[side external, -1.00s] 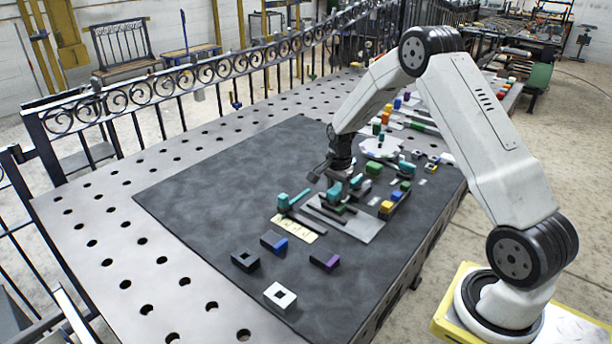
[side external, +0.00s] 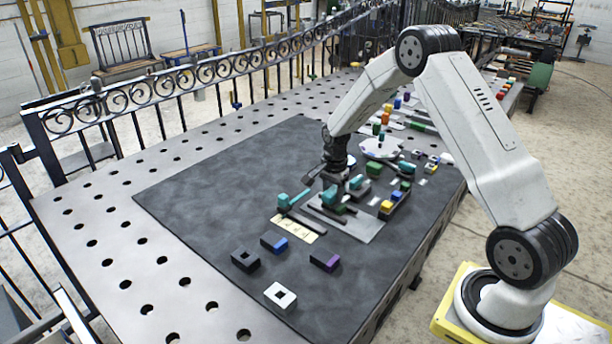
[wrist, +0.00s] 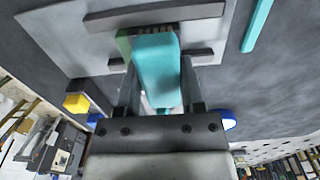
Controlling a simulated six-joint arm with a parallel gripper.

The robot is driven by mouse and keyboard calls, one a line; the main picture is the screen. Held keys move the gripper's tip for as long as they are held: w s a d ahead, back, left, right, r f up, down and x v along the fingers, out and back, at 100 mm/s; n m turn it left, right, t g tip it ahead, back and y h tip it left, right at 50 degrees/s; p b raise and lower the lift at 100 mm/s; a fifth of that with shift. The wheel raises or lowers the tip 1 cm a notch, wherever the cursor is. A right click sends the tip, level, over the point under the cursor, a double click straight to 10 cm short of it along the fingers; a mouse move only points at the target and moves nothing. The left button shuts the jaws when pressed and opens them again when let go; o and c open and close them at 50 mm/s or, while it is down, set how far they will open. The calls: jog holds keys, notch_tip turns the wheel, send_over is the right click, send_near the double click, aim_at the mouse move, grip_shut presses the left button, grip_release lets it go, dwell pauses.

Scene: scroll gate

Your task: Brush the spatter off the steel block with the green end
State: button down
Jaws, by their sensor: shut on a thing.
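My gripper (wrist: 160,80) is shut on a teal brush (wrist: 155,62). In the wrist view its far end has a row of brown bristles, and a green part (wrist: 123,42) shows at its left. The brush is over a light grey steel plate (wrist: 60,38) with two dark bars (wrist: 155,14) on it. In the side view, my gripper (side external: 333,183) is low over this plate (side external: 362,231), and the brush is partly hidden. I cannot tell whether the bristles touch the plate or a bar. No spatter can be made out, nor which piece is the steel block.
A teal-ended tool (side external: 284,201) lies left of the plate by a cream strip (side external: 298,228). A dark tray with yellow and blue blocks (side external: 386,206) is to the right. Dark, purple and white blocks (side external: 280,296) lie in front. The mat's left side (side external: 190,195) is clear.

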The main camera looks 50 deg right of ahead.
jog(key=shift+d, duration=0.85)
jog(key=shift+a, duration=2.7)
notch_tip(320, 180, up, 8)
